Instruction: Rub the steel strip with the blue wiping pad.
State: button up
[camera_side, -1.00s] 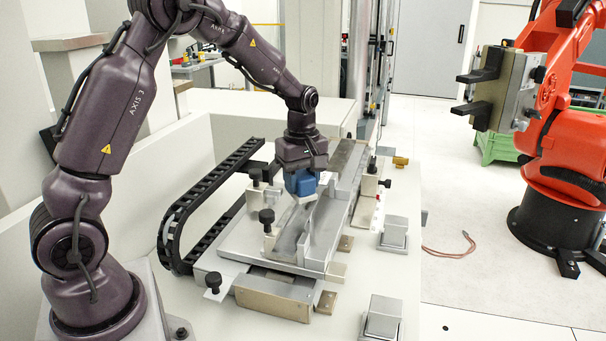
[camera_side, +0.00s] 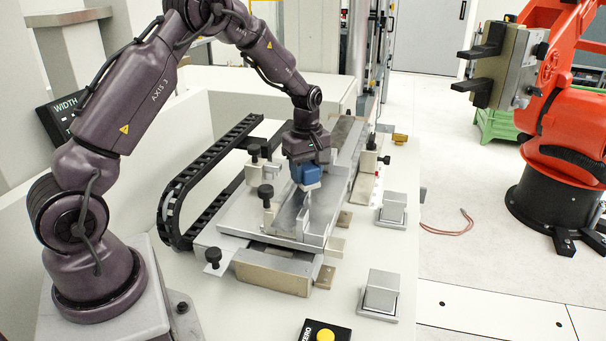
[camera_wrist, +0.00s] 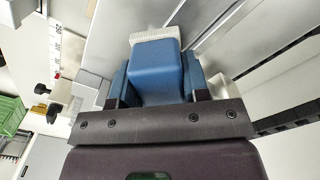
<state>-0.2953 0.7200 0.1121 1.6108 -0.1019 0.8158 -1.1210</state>
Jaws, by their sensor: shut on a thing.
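The blue wiping pad (camera_side: 306,178) is a blue block with a pale fuzzy underside, clearest in the wrist view (camera_wrist: 155,70). My gripper (camera_side: 305,163) is shut on it, with a finger on either side of the block. The pad is held low over the long grey steel strip (camera_side: 291,216), which lies in the metal fixture. In the side view the strip runs from the near end away beneath the gripper. The pad and gripper hide part of it. I cannot tell whether the pad's underside touches the strip.
Black knobs (camera_side: 265,191) stand along the fixture's left side. A black cable chain (camera_side: 178,200) curves left of it. Two steel blocks (camera_side: 382,291) (camera_side: 393,207) sit to its right. A yellow button (camera_side: 325,335) is at the front. An orange robot (camera_side: 570,120) stands at right.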

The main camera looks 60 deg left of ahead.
aim_at(301, 193)
jog(key=shift+w+a, duration=2.35)
jog(key=shift+a, duration=0.1)
jog(key=shift+s+d, duration=3.8)
jog(key=shift+d, duration=0.1)
notch_tip(301, 193, up, 8)
jog(key=shift+r, duration=0.15)
